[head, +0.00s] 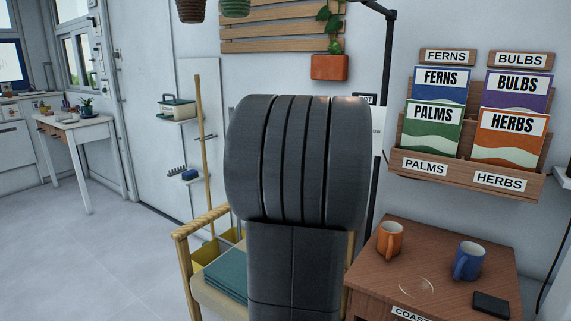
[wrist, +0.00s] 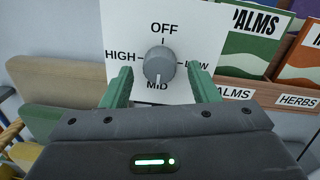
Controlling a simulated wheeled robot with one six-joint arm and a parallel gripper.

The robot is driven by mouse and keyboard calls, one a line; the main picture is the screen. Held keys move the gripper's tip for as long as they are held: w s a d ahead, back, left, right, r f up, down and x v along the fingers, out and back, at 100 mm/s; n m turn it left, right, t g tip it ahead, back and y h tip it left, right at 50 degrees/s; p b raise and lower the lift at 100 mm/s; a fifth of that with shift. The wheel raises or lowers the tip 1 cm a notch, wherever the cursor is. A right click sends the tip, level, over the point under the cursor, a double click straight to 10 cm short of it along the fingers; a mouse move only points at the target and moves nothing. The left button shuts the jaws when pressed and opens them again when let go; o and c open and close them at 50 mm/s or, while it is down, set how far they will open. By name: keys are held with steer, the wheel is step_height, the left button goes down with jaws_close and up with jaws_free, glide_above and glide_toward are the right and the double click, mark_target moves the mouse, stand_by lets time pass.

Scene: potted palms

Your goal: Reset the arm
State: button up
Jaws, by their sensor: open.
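My gripper (wrist: 160,72) shows in the wrist view with its two green fingers apart. They stand on the left and right of a grey round dial knob (wrist: 159,62), and a gap shows on each side of it. The knob sits on a white panel (wrist: 125,25) marked OFF, HIGH, LOW and MID. Its white mark points down at MID. In the head view my own dark arm fills the middle and hides the gripper, the knob and most of the panel.
A wooden rack (head: 465,165) of seed packets hangs at right. Below it, a brown cabinet (head: 440,245) bears an orange mug (head: 389,240), a blue mug (head: 467,261) and a dark flat item (head: 491,304). A chair (head: 186,262) stands behind my arm. Open floor (head: 100,255) lies at left.

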steer(key=v, duration=1.3)
steer(key=w+d+n+p, duration=0.3)
steer(key=w+n+p, duration=0.3)
steer(key=n, duration=0.3)
steer(key=w+d+n+g+p, duration=0.1)
steer(key=w+d+n+p, duration=0.3)
steer(key=n+p, duration=0.4)
steer(key=w+n, duration=0.1)
steer(key=n, duration=0.1)
steer(key=shift+w+r+n+h+p, duration=0.15)
steer(key=shift+w+n+h+p, duration=0.15)
steer(key=shift+w+h, duration=0.1)
